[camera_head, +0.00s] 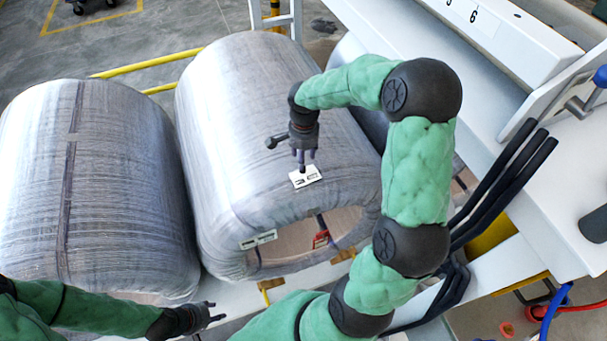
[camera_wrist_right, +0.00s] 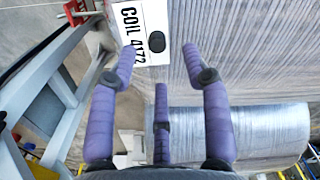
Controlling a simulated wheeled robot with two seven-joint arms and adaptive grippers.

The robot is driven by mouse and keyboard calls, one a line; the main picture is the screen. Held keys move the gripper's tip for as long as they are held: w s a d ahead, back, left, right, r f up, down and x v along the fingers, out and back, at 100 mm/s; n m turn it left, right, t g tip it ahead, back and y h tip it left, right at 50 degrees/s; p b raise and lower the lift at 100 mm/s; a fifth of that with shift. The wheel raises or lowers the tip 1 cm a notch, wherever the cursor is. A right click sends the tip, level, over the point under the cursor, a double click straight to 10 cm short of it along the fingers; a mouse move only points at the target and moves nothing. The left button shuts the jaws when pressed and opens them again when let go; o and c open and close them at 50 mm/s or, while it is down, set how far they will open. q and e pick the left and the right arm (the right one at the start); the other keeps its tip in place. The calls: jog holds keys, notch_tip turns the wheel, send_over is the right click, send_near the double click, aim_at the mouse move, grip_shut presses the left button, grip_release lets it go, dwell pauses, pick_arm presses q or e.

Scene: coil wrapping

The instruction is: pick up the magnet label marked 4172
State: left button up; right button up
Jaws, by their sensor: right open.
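The magnet label marked COIL 4172 (camera_wrist_right: 131,28) is a white card with black print and a dark oval, lying on the grey wrapped coil in the right wrist view. In the head view, a white label (camera_head: 305,177) lies on the middle coil (camera_head: 235,130) just below my right gripper (camera_head: 303,160); its print is too small to read. My right gripper's purple fingers (camera_wrist_right: 165,80) are spread and empty, with the label ahead between the upper two. My left gripper (camera_head: 212,312) is open and empty at the lower left, away from the label.
A second white label (camera_head: 259,240) sits on the middle coil's near rim, with a red tag (camera_head: 320,239) in its opening. Another wrapped coil (camera_head: 95,190) stands at left. A white frame (camera_head: 480,90) and black hoses (camera_head: 505,180) are at right.

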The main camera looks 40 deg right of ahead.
aim_at(305, 174)
jog(key=shift+s+f+b, duration=0.1)
jog(key=shift+f+b, duration=0.45)
jog(key=shift+f, duration=2.15)
jog(key=shift+a, duration=0.1)
grip_shut()
